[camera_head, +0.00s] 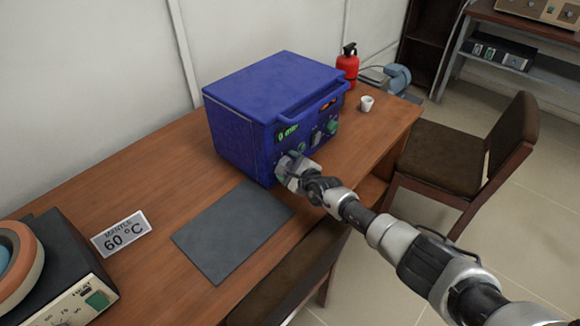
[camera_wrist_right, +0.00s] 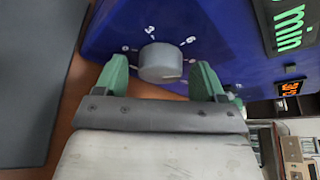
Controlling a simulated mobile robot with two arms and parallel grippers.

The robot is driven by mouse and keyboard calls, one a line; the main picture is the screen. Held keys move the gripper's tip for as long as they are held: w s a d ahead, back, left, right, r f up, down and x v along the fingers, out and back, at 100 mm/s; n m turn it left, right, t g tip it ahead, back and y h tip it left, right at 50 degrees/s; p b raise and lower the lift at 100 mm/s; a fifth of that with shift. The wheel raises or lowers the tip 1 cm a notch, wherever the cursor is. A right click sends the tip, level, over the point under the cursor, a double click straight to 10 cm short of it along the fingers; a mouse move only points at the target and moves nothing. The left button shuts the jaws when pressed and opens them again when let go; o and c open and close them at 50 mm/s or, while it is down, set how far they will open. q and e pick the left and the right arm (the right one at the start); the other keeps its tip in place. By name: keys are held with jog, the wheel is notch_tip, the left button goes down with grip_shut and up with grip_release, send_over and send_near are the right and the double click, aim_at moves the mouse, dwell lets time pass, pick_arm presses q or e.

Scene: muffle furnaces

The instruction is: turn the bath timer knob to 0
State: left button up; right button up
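The blue bath (camera_head: 265,95) stands on the wooden table with its control face toward the right arm. A grey round knob (camera_wrist_right: 160,62) shows in the right wrist view, with small white marks around it; its pointer is not clear. The bath's green display (camera_head: 288,132) ends in "min"; its number is hard to read. My right gripper (camera_head: 288,168) is at the lower left of the control face. In the wrist view its two green fingers (camera_wrist_right: 160,70) stand apart on either side of the knob, with visible gaps. My left gripper is out of view.
A grey mat (camera_head: 232,230) lies in front of the bath. A "MANTLE 60 °C" sign (camera_head: 121,233) and a heating mantle (camera_head: 70,275) are at the left. A white cup (camera_head: 366,103) and a red extinguisher (camera_head: 348,65) stand beyond the bath. A brown chair (camera_head: 450,155) is at the right.

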jog(key=r+p, duration=0.3)
jog(key=d+r+p, duration=0.1)
jog(key=r+p, duration=0.1)
jog(key=shift+s+r, duration=0.2)
jog(key=shift+s, duration=0.1)
jog(key=s+d+r+p, duration=0.3)
jog(key=s+d+r, duration=0.2)
jog(key=d, duration=0.3)
jog(key=shift+s+d+r+p, duration=0.25)
jog(key=shift+s+d+p, duration=0.1)
jog(key=shift+s, duration=0.15)
jog(key=shift+a, duration=0.1)
